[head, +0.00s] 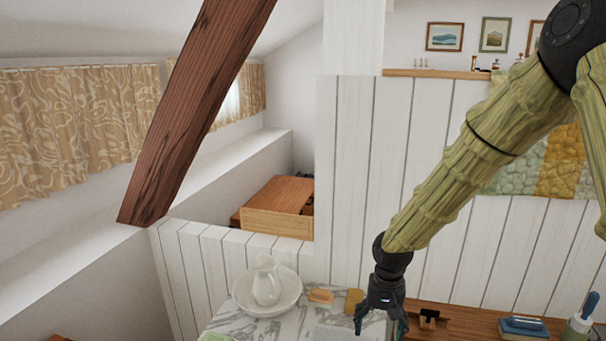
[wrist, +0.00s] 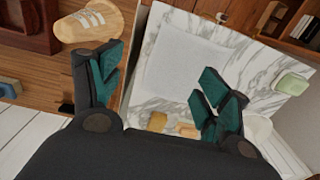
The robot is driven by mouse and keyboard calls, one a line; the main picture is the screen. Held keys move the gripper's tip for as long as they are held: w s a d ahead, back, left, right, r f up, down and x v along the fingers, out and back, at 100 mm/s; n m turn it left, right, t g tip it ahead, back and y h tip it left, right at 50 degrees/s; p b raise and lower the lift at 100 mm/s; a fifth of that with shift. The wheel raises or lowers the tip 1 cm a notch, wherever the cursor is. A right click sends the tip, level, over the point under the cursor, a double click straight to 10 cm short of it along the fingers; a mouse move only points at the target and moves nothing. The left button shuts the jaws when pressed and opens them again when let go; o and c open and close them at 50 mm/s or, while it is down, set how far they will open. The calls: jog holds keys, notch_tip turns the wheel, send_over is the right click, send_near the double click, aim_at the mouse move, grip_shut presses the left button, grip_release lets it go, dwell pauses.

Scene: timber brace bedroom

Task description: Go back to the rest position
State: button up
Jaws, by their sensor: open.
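My gripper (head: 378,312) hangs at the end of my arm in the head view, pointing down over the right end of the marble top (head: 225,318). In the wrist view my gripper (wrist: 160,82) is open, its green-padded fingers wide apart. Nothing is held between them. The edge where the marble top (wrist: 136,88) meets the wooden surface (wrist: 60,78) runs between the fingers. The fingertips partly hide the marble top and a flat white sheet (wrist: 185,62) on it.
A white pitcher (head: 266,280) stands in a basin (head: 242,292) on the marble. A brush (head: 320,297) and a yellow object (head: 354,300) sit beside it. A timber brace (head: 205,95) slants down at left.

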jog(key=s+a+f+n+y, duration=0.1)
jog(key=s+f, duration=0.5)
jog(key=f, duration=0.4)
jog(key=s+f+y, duration=0.1)
jog(key=s+f, duration=0.5)
jog(key=f, duration=0.3)
jog(key=s+d+f+h, duration=0.1)
jog(key=s+d+f, duration=0.1)
jog(key=s+f, duration=0.35)
jog(key=s+d+f+n, duration=0.1)
jog(key=s+f, duration=0.2)
jog(key=s, duration=0.6)
jog(key=s+d+f+h, duration=0.15)
jog(key=s+f, duration=0.25)
jog(key=s, duration=0.4)
notch_tip(320, 180, down, 10)
jog(key=b, duration=1)
jog(key=shift+s+d+n, duration=0.2)
jog(key=shift+d+n, duration=0.1)
jog(key=shift+r, duration=0.1)
